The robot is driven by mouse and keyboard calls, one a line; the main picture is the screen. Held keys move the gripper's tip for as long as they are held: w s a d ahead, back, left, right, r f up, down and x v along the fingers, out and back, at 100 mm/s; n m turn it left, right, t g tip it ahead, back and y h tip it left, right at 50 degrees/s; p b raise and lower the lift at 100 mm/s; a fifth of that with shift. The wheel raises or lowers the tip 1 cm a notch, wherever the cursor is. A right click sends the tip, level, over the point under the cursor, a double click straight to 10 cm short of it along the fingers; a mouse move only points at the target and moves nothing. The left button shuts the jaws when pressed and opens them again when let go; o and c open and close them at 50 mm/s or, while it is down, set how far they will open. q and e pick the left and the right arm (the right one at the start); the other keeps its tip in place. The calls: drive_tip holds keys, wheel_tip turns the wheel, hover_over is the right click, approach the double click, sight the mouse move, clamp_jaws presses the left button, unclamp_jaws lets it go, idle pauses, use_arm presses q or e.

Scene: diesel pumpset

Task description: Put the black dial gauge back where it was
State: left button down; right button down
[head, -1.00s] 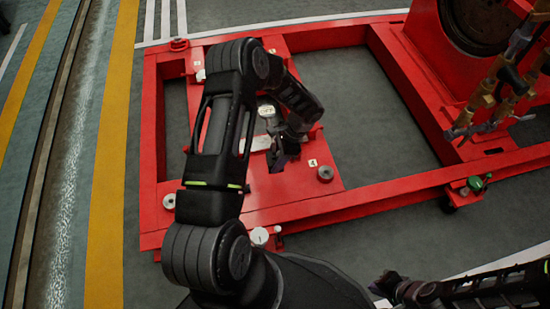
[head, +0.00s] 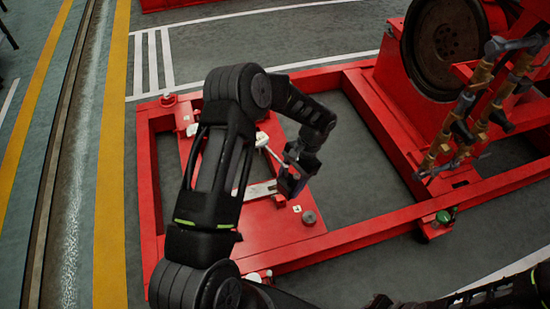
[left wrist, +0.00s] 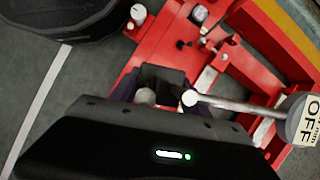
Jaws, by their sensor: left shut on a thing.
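My left gripper (head: 292,180) is above the red base frame (head: 165,206). In the left wrist view its fingers (left wrist: 160,92) are closed around a small dark part. A thin pale rod (left wrist: 236,106) with a white ball end starts beside the fingers and runs to a round grey head (left wrist: 300,118); an OFF tag shows there. In the head view the pale round head (head: 262,138) is left of the gripper. I cannot tell whether this piece is the black dial gauge; no black dial face shows clearly.
A grey round puck (head: 309,217) sits on the red plate near a small white tag (head: 297,209). A flat metal bar (head: 262,189) lies on the plate. Brass pipework (head: 465,130) and a large dark wheel (head: 444,45) stand at the right. Grey floor is clear inside the frame.

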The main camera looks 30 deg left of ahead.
use_arm(q)
drive_tip(key=d+r+n+p, duration=0.1)
drive_tip(key=d+r+p, duration=0.2)
drive_tip(key=r, duration=0.3)
drive_tip(key=w+d+r+n+h+p, duration=0.1)
drive_tip(key=d+r+p, duration=0.2)
drive_tip(key=r, duration=0.4)
drive_tip(key=d+r+n+p, duration=0.1)
drive_tip(key=d+r+p, duration=0.2)
drive_tip(key=r+p, duration=0.2)
wheel_tip(320, 180, up, 2)
drive_tip(key=shift+w+d+r+n+h, duration=0.1)
drive_tip(key=shift+w+d+n+h, duration=0.05)
drive_tip(key=shift+n+h, duration=0.15)
drive_tip(key=shift+d, duration=0.1)
